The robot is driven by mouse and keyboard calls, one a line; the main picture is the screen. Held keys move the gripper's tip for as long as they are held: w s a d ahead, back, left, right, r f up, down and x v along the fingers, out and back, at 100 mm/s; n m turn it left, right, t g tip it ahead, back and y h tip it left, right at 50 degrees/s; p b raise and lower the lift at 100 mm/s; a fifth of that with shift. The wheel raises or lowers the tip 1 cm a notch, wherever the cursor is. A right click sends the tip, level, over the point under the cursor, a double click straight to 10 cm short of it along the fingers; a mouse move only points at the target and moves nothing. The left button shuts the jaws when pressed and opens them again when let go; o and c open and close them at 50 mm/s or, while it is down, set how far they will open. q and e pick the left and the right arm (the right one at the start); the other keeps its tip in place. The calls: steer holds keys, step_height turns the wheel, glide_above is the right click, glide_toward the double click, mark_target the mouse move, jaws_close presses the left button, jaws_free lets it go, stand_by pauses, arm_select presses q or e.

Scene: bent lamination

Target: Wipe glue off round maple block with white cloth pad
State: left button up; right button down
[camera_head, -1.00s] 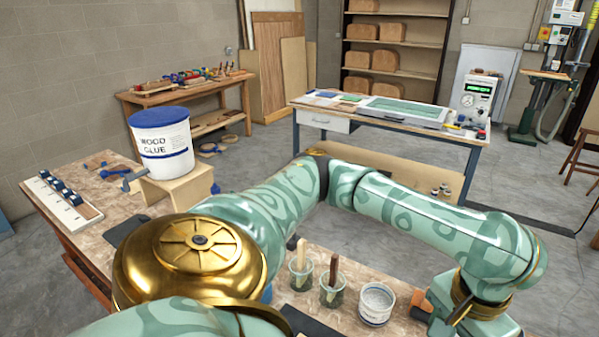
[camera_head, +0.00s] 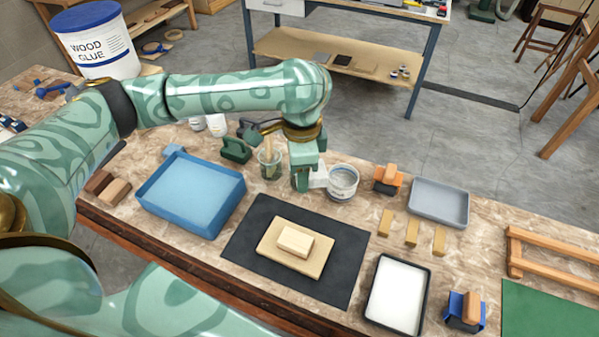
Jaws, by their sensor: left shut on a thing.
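My left gripper (camera_head: 302,182) hangs at the far side of the bench, its fingers pointing down behind the black mat (camera_head: 245,243). It is shut on a small white thing (camera_head: 319,178), which shows at its right side and looks like the cloth pad; the fingers hide part of it. A pale wooden block (camera_head: 295,241) lies on a tan board (camera_head: 268,240) on the mat, nearer than the gripper. This block looks rectangular with soft corners; I see no clearly round block. Glue on it cannot be made out. My right gripper is out of view.
A blue tray (camera_head: 152,208) stands left of the mat, a black-rimmed tray (camera_head: 427,290) with white inside to its right. A glass jar (camera_head: 270,170) and a white tub (camera_head: 342,182) flank the gripper closely. Several small wooden blocks and a grey tray (camera_head: 440,221) lie at right.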

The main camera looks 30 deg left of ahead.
arm_select(q)
steer(key=w+f+m+b, duration=0.1)
steer(key=f+m, duration=0.5)
steer(key=m, duration=0.2)
steer(key=w+a+f+m+b, duration=0.1)
steer(key=f+m, duration=0.6)
steer(key=m, duration=0.1)
steer(key=w+f+m+b, duration=0.1)
steer(key=f+m+b, duration=0.1)
steer(key=f+m, duration=0.5)
steer(key=shift+w+a+f+m, duration=0.15)
steer(key=shift+a+m, duration=0.15)
steer(key=shift+m, duration=0.4)
steer(key=d+p, duration=0.1)
steer(key=d, duration=0.4)
steer(key=shift+r, duration=0.2)
steer(key=shift+a+f+p, duration=0.1)
steer(key=shift+a+p, duration=0.5)
steer(key=shift+a, duration=1.9)
steer(key=shift+f, duration=0.35)
steer(key=shift+d, duration=0.15)
